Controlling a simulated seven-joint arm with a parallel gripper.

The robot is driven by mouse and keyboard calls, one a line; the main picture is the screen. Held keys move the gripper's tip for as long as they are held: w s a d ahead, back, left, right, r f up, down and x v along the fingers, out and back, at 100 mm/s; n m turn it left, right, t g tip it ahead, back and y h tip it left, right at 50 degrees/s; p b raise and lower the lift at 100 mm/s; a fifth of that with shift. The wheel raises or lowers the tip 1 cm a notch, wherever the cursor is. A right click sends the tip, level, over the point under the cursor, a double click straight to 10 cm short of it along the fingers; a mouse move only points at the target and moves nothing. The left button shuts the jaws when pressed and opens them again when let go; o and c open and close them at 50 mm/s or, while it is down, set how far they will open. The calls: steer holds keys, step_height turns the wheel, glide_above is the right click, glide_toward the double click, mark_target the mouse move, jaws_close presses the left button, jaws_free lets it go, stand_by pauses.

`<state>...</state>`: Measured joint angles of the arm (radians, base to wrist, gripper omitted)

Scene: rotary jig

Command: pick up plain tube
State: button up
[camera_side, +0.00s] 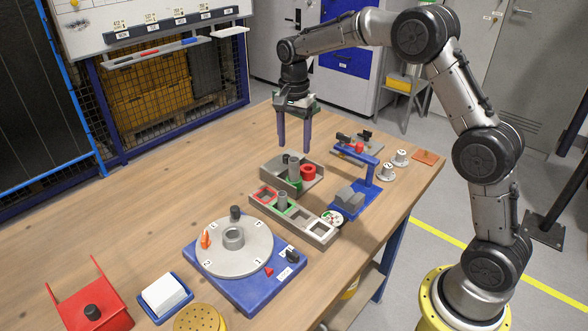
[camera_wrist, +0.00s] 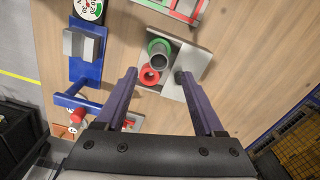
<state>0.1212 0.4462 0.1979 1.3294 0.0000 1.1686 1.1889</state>
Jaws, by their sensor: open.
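I cannot tell whether the green ring is around the tube. My gripper (camera_side: 293,149) is open and empty above the holder, fingers pointing down. In the wrist view the gripper (camera_wrist: 157,75) has the tube just beyond its fingertips. The right fingertip overlaps the dark peg.
A blue stand (camera_side: 371,172) is to the right. A rotary disc on a blue base (camera_side: 250,285) is front left. Bare table lies left.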

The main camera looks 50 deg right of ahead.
mark_target(294, 159)
steer(key=shift+s+a+f, duration=0.1)
steer(key=shift+f, duration=1.4)
steer(key=shift+s+a+f, duration=0.1)
steer(key=shift+f, duration=1.35)
steer(key=shift+c, duration=0.2)
jaws_close()
